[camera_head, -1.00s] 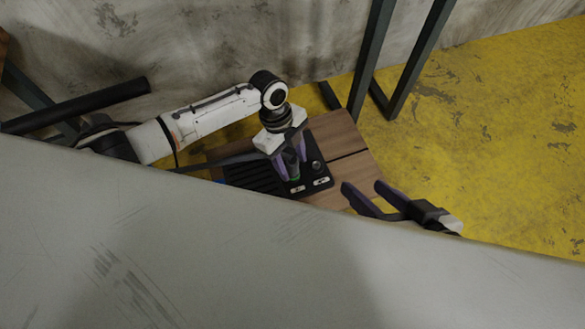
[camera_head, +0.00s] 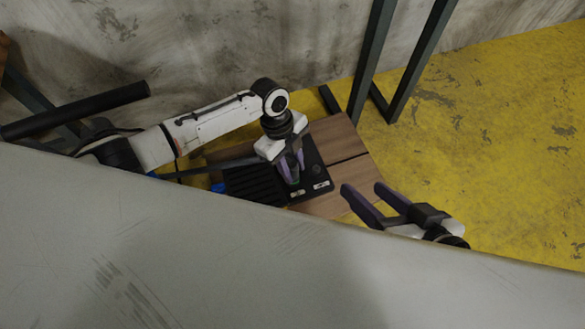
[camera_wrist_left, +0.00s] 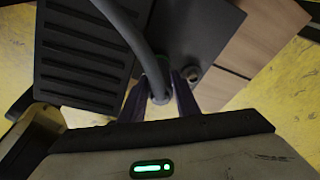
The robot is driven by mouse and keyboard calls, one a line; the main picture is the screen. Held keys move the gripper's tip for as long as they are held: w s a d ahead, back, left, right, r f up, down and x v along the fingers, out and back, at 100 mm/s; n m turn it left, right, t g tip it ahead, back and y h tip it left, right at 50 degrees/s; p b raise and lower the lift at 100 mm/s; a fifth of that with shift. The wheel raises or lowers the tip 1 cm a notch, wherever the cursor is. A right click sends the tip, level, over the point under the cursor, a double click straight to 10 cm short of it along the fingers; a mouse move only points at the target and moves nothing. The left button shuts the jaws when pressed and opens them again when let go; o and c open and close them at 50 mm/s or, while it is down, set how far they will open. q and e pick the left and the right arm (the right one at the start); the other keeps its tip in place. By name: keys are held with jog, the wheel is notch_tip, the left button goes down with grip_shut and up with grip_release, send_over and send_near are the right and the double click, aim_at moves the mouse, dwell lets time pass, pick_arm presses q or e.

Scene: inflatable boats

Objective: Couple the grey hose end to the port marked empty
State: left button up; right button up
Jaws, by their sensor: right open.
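The grey hose (camera_wrist_left: 128,32) runs down the left wrist view to its end (camera_wrist_left: 160,97) between the purple fingers of my left gripper (camera_wrist_left: 160,105), which are shut on it. In the head view my left gripper (camera_head: 291,172) points down at the black pump box (camera_head: 258,186), over the port nearer its middle. A bit of green shows at the fingertips. I cannot tell whether the end is seated. Another round port (camera_head: 317,170) is uncovered to the right. Two small white labels lie near the ports, too small to read. My right gripper (camera_head: 360,198) is open and empty.
The box stands on a brown wooden surface (camera_head: 345,150). A large pale grey surface (camera_head: 200,255) fills the foreground and hides the near side. Dark metal posts (camera_head: 368,65) stand behind by the wall. The yellow floor on the right is clear.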

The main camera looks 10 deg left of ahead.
aim_at(294, 164)
pick_arm(q)
jog(key=c, duration=0.6)
jog(key=shift+r, duration=0.1)
jog(key=shift+r+p, duration=0.65)
jog(key=shift+p, duration=0.1)
jog(key=shift+r, duration=0.1)
jog(key=shift+r+p, duration=1.25)
jog(key=shift+p, duration=0.1)
notch_tip(294, 164, up, 5)
jog(key=p, duration=0.5)
jog(key=shift+r, duration=0.1)
